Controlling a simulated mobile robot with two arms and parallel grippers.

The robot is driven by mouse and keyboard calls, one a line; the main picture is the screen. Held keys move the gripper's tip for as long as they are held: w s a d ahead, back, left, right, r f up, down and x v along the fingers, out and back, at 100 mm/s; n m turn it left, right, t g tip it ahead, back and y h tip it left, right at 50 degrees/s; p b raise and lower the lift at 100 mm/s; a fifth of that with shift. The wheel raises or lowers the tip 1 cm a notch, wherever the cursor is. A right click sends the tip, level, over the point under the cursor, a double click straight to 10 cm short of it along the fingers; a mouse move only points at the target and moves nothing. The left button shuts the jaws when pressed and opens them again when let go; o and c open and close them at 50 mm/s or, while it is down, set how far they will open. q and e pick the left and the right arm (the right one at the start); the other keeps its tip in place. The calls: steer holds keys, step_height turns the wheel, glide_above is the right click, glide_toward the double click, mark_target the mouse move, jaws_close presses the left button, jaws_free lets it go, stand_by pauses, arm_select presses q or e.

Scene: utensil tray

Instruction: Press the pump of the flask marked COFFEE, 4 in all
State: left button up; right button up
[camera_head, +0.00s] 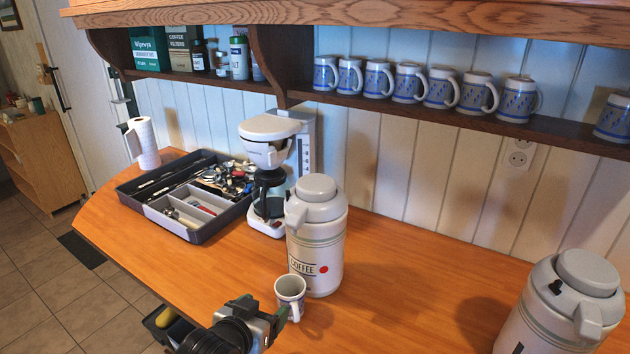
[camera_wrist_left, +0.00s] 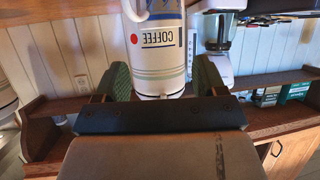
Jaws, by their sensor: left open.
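The flask marked COFFEE (camera_head: 316,240) stands upright on the wooden counter, white with green bands, a red dot and a pump lid (camera_head: 316,187) on top. It also shows upside down in the left wrist view (camera_wrist_left: 158,62), framed between my fingers but beyond them. My left gripper (camera_head: 264,312) is open, low in front of the flask and well below its lid. In the left wrist view its green finger pads (camera_wrist_left: 165,82) stand apart. A patterned mug (camera_head: 290,296) stands at the flask's foot, close to my left gripper; whether they touch is unclear. My right gripper is out of view.
A second pump flask (camera_head: 562,312) stands at the right front. A coffee maker (camera_head: 268,170) and a dark utensil tray (camera_head: 140,204) are behind and left. A shelf with mugs (camera_head: 378,80) overhangs the counter's back. Counter between the flasks is clear.

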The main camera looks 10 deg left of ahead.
arm_select(q)
jaws_close()
stand_by(1.4)
